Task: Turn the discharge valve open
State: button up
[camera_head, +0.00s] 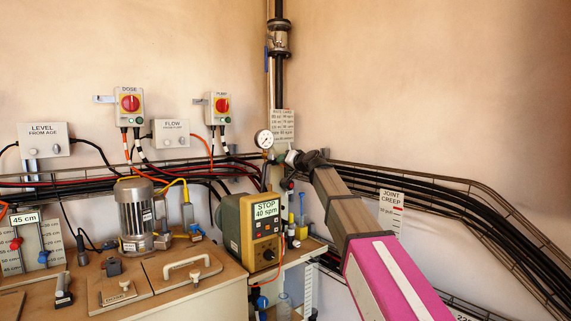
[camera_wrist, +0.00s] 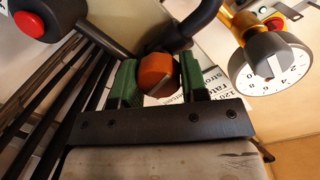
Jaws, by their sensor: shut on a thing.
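My gripper (camera_wrist: 158,80) has green finger pads in the wrist view. It is shut on an orange valve knob (camera_wrist: 158,70), with one pad on each side. The knob sits by a dark pipe. I see no label on it, and its open or closed position cannot be told. In the head view my gripper (camera_head: 282,158) reaches to the pipework just below the round pressure gauge (camera_head: 264,139). The knob is hidden there.
A yellow pump (camera_head: 263,230) stands below my gripper. Black cables (camera_head: 440,200) run along the right wall. The upper right wall is bare.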

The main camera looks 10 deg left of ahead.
jog(key=shift+m, duration=0.7)
jog(key=o, duration=0.9)
jog(key=shift+o, duration=0.2)
jog(key=v, duration=1)
jog(key=shift+s+d, duration=0.2)
jog(key=shift+d, duration=0.15)
